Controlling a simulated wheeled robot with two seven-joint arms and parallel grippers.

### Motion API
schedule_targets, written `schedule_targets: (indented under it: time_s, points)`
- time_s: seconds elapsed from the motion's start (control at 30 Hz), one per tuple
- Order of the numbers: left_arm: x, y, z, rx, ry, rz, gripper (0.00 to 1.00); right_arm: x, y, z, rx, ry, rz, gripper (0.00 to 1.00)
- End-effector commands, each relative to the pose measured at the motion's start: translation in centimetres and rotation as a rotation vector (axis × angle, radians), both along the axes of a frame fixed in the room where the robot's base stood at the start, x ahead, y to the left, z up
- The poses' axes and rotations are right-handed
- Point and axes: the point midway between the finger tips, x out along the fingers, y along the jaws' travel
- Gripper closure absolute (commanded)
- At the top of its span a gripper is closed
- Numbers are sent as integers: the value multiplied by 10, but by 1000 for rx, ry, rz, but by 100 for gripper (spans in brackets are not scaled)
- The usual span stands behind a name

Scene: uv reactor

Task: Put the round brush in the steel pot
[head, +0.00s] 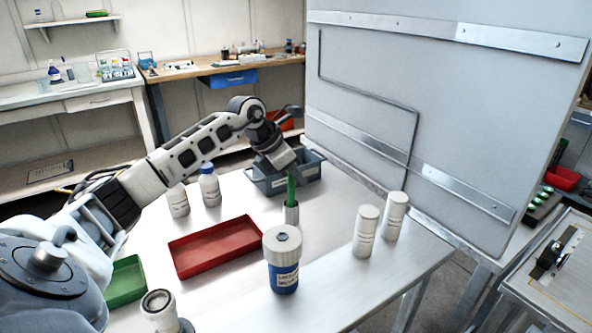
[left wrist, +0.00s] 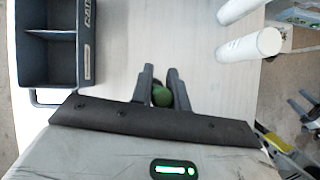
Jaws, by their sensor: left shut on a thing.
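The round brush (head: 291,190) shows as an upright green handle. My left gripper (head: 288,167) is shut on its upper part. In the left wrist view the green end of the brush (left wrist: 161,96) sits between the two dark fingers (left wrist: 161,82). The slim steel pot (head: 291,214) stands on the table directly below the brush. The brush's lower end meets or enters the pot's mouth; I cannot tell how deep. The bristles are not visible. The pot cannot be made out in the left wrist view. My right gripper is not in view in the head view.
A grey bin (head: 262,186) stands behind the pot. A red tray (head: 181,262) lies left. White bottles (head: 366,235) stand right, and others (head: 209,190) left. A large grey panel (head: 430,100) rises behind the table.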

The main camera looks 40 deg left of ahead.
Motion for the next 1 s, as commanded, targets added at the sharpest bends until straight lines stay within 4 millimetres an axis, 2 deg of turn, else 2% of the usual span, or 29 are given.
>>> schedule_targets:
  time_s: [0.13,0.5,0.53,0.6,1.0]
  points:
    - [0,0,-10,0,0,0,100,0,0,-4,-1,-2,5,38]
    - [0,0,-11,0,0,1,100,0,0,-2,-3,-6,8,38]
    - [0,0,-12,-1,1,0,78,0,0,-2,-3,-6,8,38]
    - [0,0,-12,-1,1,0,58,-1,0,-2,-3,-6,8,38]
    - [0,0,-11,-1,1,0,58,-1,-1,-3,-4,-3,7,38]
